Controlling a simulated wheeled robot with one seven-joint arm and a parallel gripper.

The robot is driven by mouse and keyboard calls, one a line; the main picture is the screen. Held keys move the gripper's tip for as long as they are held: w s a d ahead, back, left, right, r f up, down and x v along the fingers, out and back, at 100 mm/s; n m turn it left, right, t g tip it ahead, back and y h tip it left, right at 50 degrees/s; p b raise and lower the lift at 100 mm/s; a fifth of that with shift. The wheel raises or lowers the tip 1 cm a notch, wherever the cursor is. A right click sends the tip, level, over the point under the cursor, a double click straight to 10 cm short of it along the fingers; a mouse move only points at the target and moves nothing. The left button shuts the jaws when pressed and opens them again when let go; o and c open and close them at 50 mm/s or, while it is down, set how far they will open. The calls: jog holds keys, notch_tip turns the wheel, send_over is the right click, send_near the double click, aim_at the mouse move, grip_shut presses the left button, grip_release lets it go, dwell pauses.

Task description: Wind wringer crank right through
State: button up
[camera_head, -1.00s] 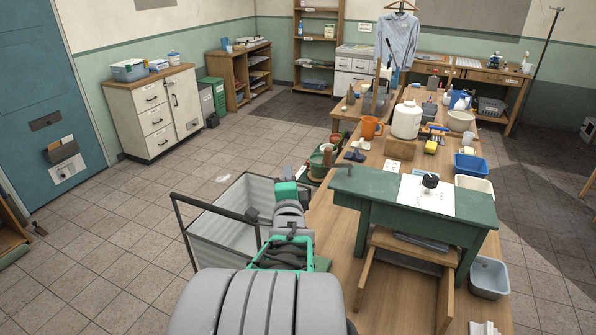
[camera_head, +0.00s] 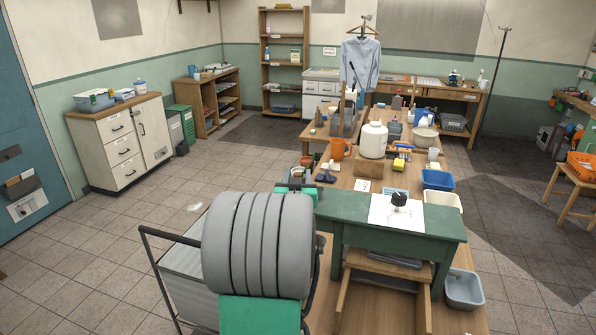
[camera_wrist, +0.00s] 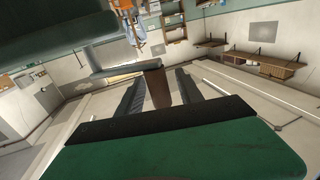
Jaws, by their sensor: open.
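The wringer crank shows in the wrist view as a grey bar (camera_wrist: 108,74) with an upright brown grip (camera_wrist: 158,90) at its end. My gripper (camera_wrist: 160,75) is open, with one dark finger on each side of the brown grip. The fingers look apart from it; I cannot tell whether either one touches. In the head view my own arm hides the gripper and most of the crank. The green bench (camera_head: 430,222) stands right of my arm, with a white sheet and a dark knob (camera_head: 398,200) on top.
Behind the bench, a wooden table holds a white jug (camera_head: 373,140), an orange mug (camera_head: 339,149) and a blue tray (camera_head: 438,180). A light blue basin (camera_head: 464,290) is at lower right. The left floor is mostly clear.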

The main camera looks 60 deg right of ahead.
jog(key=shift+w+d, duration=0.25)
jog(key=shift+d, duration=0.3)
jog(key=shift+c, duration=0.4)
grip_shut()
dwell(0.6)
